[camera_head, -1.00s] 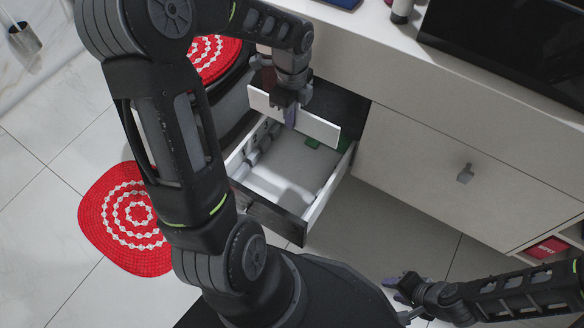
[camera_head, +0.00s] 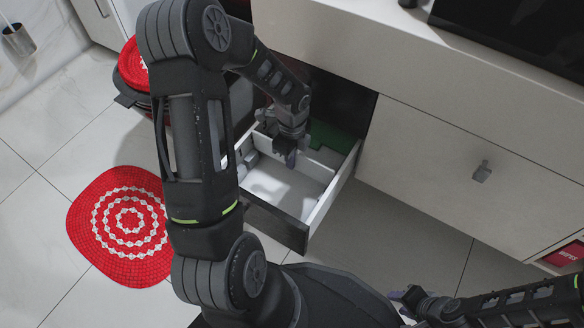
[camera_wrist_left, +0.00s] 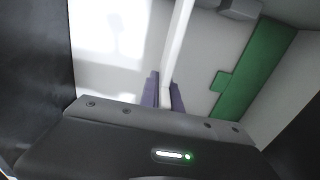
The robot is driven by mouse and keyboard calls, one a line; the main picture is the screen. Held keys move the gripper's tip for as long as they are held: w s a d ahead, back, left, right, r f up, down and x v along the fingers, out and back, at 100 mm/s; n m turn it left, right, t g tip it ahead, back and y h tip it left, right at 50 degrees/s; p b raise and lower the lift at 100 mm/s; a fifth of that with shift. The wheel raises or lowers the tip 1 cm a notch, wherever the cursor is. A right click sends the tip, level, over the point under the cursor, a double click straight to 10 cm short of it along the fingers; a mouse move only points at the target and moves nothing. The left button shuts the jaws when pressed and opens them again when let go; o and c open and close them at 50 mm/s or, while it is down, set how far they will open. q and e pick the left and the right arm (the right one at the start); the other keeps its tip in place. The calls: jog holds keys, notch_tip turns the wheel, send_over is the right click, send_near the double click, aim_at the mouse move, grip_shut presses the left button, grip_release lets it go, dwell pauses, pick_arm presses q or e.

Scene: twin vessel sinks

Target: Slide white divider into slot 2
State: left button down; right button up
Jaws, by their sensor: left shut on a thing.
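The white divider (camera_wrist_left: 178,45) is gripped upright between the fingers of my left gripper (camera_wrist_left: 164,92) in the left wrist view. In the head view my left gripper (camera_head: 290,158) is low inside the open drawer (camera_head: 275,232), and the divider (camera_head: 316,159) spans crosswise behind the fingers. The wrist view shows the divider between the drawer's walls, with pale floor on both sides. I cannot tell whether its ends sit in a slot; the slots are not clearly visible. My right gripper (camera_head: 405,298) is at the bottom right, away from the drawer, with its fingers partly visible.
A green piece (camera_wrist_left: 245,75) lies in the drawer behind the divider; it also shows in the head view (camera_head: 328,136). Small grey items sit by the drawer's left wall. The closed cabinet front (camera_head: 450,150) is right of the drawer. A red round mat (camera_head: 122,222) lies on the floor.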

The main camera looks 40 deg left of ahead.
pick_arm(q)
notch_tip(320, 180, down, 4)
jog(key=shift+r+b, duration=0.25)
jog(key=shift+b, duration=0.7)
jog(key=shift+f, duration=0.3)
jog(key=shift+f, duration=0.2)
jog(key=c, duration=1.6)
grip_release()
jog(key=shift+o, duration=0.2)
jog(key=shift+r, duration=0.15)
